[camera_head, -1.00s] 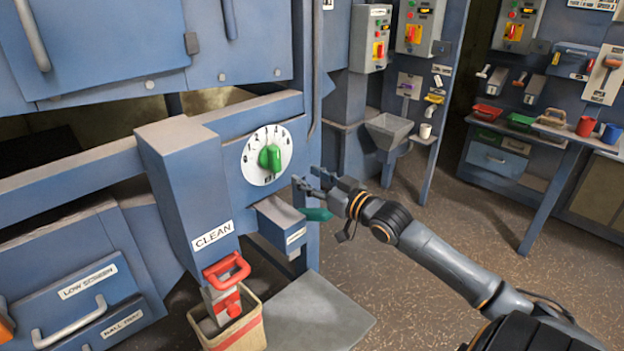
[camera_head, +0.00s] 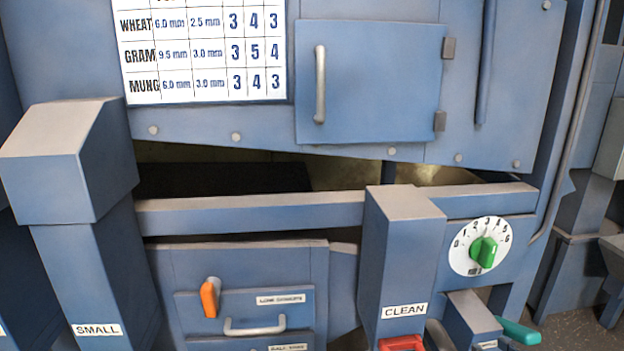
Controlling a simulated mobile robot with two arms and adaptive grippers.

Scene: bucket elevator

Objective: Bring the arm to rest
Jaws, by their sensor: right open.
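Neither of my grippers shows in the head view, and no part of my arms can be made out. The view is filled by a blue machine. Its white dial with a green knob (camera_head: 484,252) is at the right. Below the dial, a small blue outlet box (camera_head: 470,318) has a teal handle (camera_head: 518,331) at its side. Left of these, the box marked CLEAN (camera_head: 400,255) has a red handle (camera_head: 402,343) cut off by the bottom edge.
A blue door with a grey handle (camera_head: 320,85) is above. A chute marked SMALL (camera_head: 95,270) stands at the left. A drawer with a pull handle (camera_head: 255,327) and an orange lever (camera_head: 210,297) are low in the middle. Some floor (camera_head: 585,330) shows bottom right.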

